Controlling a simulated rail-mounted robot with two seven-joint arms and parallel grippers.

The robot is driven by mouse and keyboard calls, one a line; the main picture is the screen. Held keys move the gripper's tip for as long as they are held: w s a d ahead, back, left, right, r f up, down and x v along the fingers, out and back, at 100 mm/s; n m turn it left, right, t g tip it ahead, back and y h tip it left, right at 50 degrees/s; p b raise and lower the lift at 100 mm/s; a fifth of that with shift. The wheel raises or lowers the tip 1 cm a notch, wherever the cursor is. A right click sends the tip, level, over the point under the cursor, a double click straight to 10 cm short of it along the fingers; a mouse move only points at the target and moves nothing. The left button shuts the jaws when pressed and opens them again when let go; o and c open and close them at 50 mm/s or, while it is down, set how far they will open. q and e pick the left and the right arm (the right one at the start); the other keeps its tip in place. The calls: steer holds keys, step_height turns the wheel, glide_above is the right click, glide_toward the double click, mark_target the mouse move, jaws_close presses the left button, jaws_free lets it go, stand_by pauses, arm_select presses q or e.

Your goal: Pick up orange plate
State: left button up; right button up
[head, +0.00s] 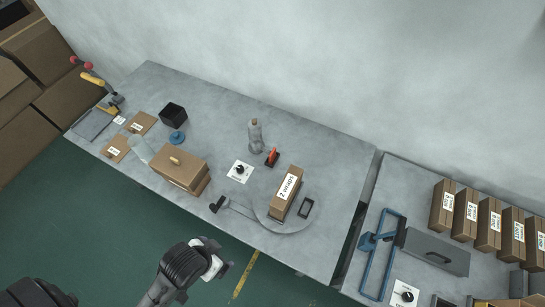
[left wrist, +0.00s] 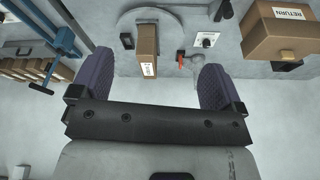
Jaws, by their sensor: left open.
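A small orange piece (head: 272,157) with a dark part lies on the grey table beside a grey bottle (head: 255,136). It is the only clearly orange item I see there, and its exact shape is too small to tell. It also shows in the left wrist view (left wrist: 181,58), beyond the space between my fingers. My left gripper (left wrist: 156,66) is open and empty, with two purple padded fingers apart. It is apart from the orange piece. My left fingers cannot be made out in the head view. My right gripper is not in view.
A "2 wraps" box (head: 287,191) stands on a round disc (head: 262,215) near the orange piece. A dial on a white card (head: 240,171) is close by. A larger brown box (head: 181,168) sits left. A second table holds a blue frame (head: 376,262) and several boxes.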

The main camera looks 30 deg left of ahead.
arm_select(q)
steer(key=c, duration=0.9)
